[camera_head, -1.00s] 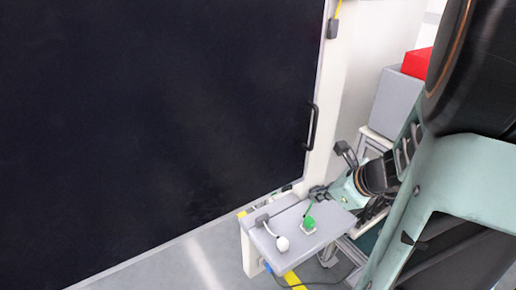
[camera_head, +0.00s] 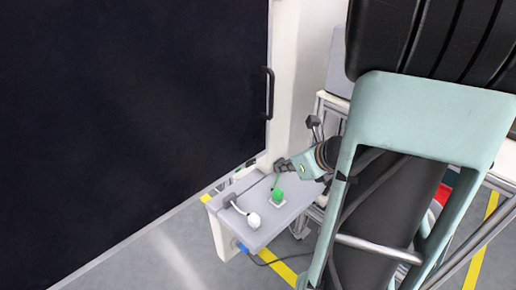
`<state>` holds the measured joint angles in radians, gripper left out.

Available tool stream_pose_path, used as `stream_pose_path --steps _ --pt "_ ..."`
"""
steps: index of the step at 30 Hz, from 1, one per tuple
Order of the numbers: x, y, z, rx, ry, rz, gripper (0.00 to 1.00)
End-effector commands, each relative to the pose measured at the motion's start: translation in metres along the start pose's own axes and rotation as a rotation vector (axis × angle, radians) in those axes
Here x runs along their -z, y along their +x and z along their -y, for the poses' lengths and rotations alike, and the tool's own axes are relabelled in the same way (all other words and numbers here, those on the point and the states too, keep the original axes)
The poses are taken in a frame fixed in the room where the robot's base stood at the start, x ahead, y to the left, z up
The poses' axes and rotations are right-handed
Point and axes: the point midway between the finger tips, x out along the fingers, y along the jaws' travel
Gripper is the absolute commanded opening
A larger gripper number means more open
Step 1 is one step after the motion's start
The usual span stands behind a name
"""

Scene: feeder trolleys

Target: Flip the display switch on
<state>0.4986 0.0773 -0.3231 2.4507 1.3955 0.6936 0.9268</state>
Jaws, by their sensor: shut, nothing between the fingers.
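A grey shelf-like panel (camera_head: 225,217) juts out beside the large dark screen (camera_head: 140,110). A small green switch (camera_head: 278,196) with a thin green stem stands on a white base on the panel. Which of the two is the display switch cannot be told from any label. My gripper (camera_head: 281,165) is shut and empty at the panel's back edge, just beyond the green switch in the picture. Its fingertips are small and dark, and contact with the green stem cannot be told.
A black handle (camera_head: 269,93) is on the white frame right of the screen. Yellow tape (camera_head: 284,272) marks the floor, and a dark cable runs below the panel. Metal trolley rails stand at right. My arm hides much of the right side. Floor in front of the screen is clear.

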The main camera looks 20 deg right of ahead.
Motion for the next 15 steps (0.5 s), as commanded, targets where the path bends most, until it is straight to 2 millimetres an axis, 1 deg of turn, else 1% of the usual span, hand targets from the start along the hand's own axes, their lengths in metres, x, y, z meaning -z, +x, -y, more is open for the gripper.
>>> stream_pose_path --steps 1,3,9,11,12,15 --pt "0.004 0.015 -0.001 -0.004 -0.001 -0.003 0.00" --pt "0.005 0.030 -0.001 -0.004 -0.001 -0.003 0.00" --pt "0.005 0.074 -0.001 -0.004 -0.002 -0.002 0.00" --pt "0.005 0.085 -0.001 -0.003 -0.001 -0.002 0.00" --pt "-0.004 0.087 -0.001 -0.002 -0.005 0.000 0.00" --pt "-0.016 0.097 -0.001 -0.002 -0.003 0.000 0.00"
